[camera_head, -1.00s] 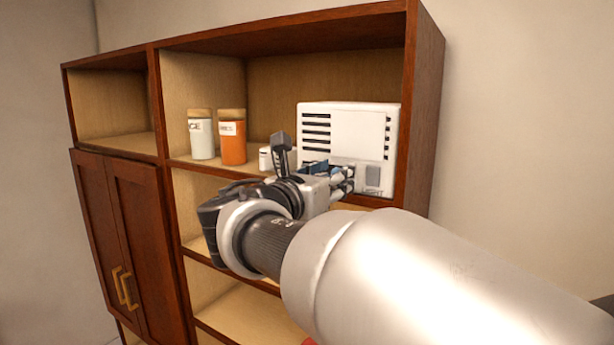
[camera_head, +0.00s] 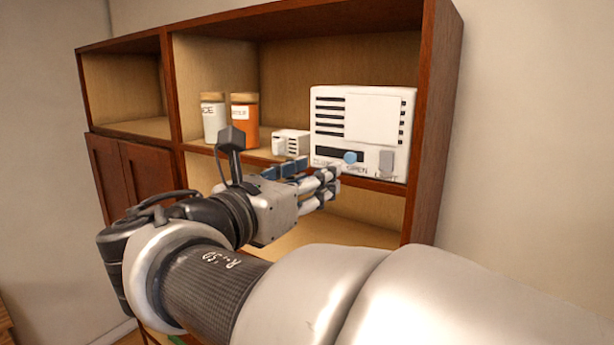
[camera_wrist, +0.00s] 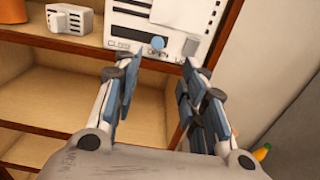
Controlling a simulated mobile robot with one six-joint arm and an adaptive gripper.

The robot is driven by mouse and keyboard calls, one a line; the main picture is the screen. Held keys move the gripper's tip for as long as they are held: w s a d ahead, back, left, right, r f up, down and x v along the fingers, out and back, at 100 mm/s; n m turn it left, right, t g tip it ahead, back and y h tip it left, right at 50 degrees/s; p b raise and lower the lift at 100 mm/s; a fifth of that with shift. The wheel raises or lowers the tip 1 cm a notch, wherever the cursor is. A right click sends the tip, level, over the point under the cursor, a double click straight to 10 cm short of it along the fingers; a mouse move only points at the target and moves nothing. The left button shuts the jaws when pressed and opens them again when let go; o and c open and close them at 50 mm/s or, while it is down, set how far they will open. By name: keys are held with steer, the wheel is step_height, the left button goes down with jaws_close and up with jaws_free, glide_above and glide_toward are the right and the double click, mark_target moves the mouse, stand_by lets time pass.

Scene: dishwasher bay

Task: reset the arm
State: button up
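My gripper (camera_head: 315,180) is in front of the cabinet's upper shelf, just below and in front of a white vented box (camera_head: 362,130). In the wrist view my gripper (camera_wrist: 168,70) has its two fingers well apart with nothing between them. The white box (camera_wrist: 190,12) is beyond the fingertips. It has a blue knob (camera_head: 350,158) at its lower front, with lettering reading CLOSE and OPEN below. The fingers look apart from the box. My arm reaches in from the lower right of the head view.
A small white slotted block (camera_head: 291,143), an orange jar (camera_head: 245,121) and a white jar (camera_head: 213,122) stand on the same shelf of the brown cabinet (camera_head: 436,120). Lower shelves are partly hidden by my arm. A wall is at right.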

steer(key=s+d+f+m+g+y+b, duration=0.1)
steer(key=s+d+f+m+g+b, duration=0.25)
steer(key=d+f, duration=0.4)
steer(key=s+d+f+m+g+y+b, duration=0.1)
steer(key=s+d+f+m+g+b, duration=0.25)
steer(key=f, duration=0.65)
steer(key=s+d+f+m+g+b, duration=0.1)
steer(key=s+d+f+m+b, duration=0.25)
steer(key=d+f+m, duration=0.35)
steer(key=s+a+f+m+y+b, duration=0.1)
steer(key=s+f+m+y+b, duration=0.1)
steer(key=f, duration=0.6)
steer(key=s+a+f+m+g+y+b, duration=0.1)
steer(key=s+a+f+m+y+b, duration=0.1)
steer(key=s+f+m, duration=0.5)
steer(key=s+a+f+m+g+y+b, duration=0.1)
steer(key=s+f+m+y+b, duration=0.3)
steer(key=f, duration=0.4)
steer(key=shift+s+a+f+m+b, duration=0.4)
steer(key=shift+m+b, duration=0.25)
steer(key=shift+m, duration=0.45)
steer(key=shift+r, duration=0.1)
steer(key=shift+c, duration=0.3)
